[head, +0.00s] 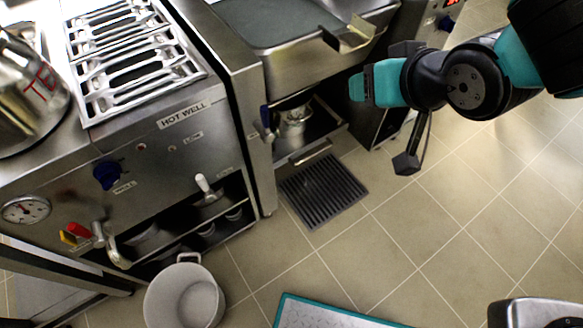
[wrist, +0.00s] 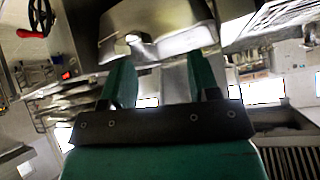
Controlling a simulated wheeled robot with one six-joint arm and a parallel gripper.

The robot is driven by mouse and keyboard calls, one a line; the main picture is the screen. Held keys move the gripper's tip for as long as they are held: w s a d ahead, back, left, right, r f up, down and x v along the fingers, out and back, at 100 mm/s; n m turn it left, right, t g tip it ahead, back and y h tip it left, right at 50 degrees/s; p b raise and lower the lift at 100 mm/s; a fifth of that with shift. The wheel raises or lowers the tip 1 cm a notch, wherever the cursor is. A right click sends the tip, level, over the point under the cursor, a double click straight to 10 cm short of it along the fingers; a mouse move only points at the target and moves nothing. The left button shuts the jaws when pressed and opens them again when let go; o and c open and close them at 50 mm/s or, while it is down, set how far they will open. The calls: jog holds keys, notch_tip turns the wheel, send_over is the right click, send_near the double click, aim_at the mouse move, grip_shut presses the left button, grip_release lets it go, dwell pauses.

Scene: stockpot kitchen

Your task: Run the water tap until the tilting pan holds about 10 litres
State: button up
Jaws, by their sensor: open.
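The tilting pan (head: 310,72) is the steel vessel at the top of the head view, with a pouring lip at its front right corner. Its inside is a flat dark grey, and I cannot tell whether it holds water. My gripper (head: 357,88) is in front of and right of the pan, apart from it in the picture. In the wrist view my gripper (wrist: 160,78) has its two teal fingers apart with nothing held between them. A steel, lipped body (wrist: 165,28) shows beyond the fingertips. I cannot make out the pan's water tap for certain.
A hot well (head: 190,140) stands at left, with a red-and-yellow-handled tap (head: 90,236) and a steel pot on top. A white bucket (head: 185,295), floor drain grate (head: 323,190) and teal-edged mat (head: 335,314) are on the floor. Tiles at right are clear.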

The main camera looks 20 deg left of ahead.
jog(key=a+f+n+t+y+b, duration=0.2)
jog(key=a+f+b, duration=0.4)
jog(key=f, duration=0.4)
jog(key=n+y+b, duration=0.1)
jog(key=n+y, duration=0.1)
jog(key=y, duration=0.1)
send_near(267, 118)
jog(key=shift+y, duration=0.3)
jog(key=p+x, duration=0.2)
jog(key=x, duration=0.5)
jog(key=shift+w+a+f, duration=0.1)
jog(key=shift+w+f, duration=0.2)
jog(key=shift+x, duration=1.05)
jog(key=c, duration=1)
